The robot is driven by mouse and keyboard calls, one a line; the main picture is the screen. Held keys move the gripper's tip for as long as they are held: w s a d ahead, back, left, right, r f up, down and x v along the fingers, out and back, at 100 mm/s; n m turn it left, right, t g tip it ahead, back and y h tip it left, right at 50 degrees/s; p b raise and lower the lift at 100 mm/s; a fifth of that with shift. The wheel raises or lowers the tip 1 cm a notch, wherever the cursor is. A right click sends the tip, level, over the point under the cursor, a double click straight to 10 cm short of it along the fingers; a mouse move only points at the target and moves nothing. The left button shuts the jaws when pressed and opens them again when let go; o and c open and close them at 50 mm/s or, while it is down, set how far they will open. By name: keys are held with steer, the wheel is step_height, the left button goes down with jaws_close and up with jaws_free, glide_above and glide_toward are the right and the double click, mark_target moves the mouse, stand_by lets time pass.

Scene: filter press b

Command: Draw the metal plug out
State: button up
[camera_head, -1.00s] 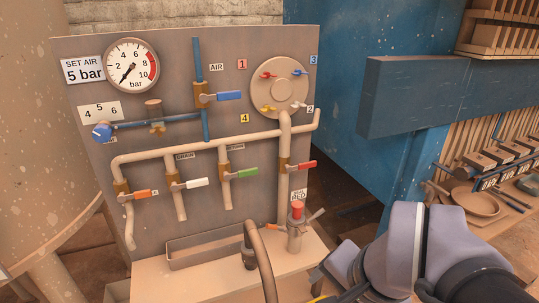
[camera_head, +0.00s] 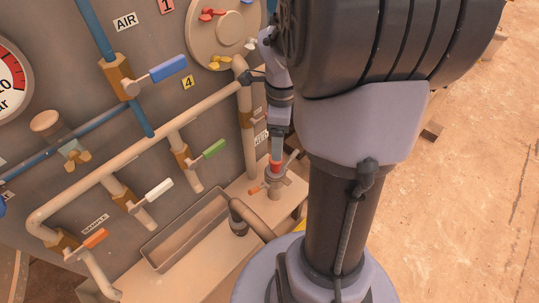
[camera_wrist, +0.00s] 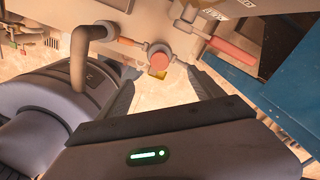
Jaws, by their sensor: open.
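A red round cap (camera_head: 276,167) tops an upright metal fitting (camera_head: 274,187) on the ledge at the panel's foot. The cap shows close up in the wrist view (camera_wrist: 158,55). I cannot tell where the metal plug ends and its holder begins. My gripper (camera_head: 277,157) points down from above, its tips at about the cap. In the wrist view my gripper (camera_wrist: 163,75) is open, one finger left and one right of the cap, with a gap on both sides. Nothing is held.
A bent pipe (camera_wrist: 82,50) rises close by my left finger in the wrist view. Small orange side handles (camera_head: 256,189) stick out from the fitting. A red lever (camera_wrist: 232,52) lies to the right in the wrist view. A tray (camera_head: 185,232) and green (camera_head: 213,149) and white (camera_head: 158,189) levers are left.

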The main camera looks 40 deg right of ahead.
mark_target(277, 165)
step_height(277, 165, down, 13)
steer(key=b, duration=0.4)
steer(key=shift+w, duration=0.1)
steer(key=c, duration=1.7)
steer(key=shift+o, duration=0.2)
steer(key=shift+r, duration=0.1)
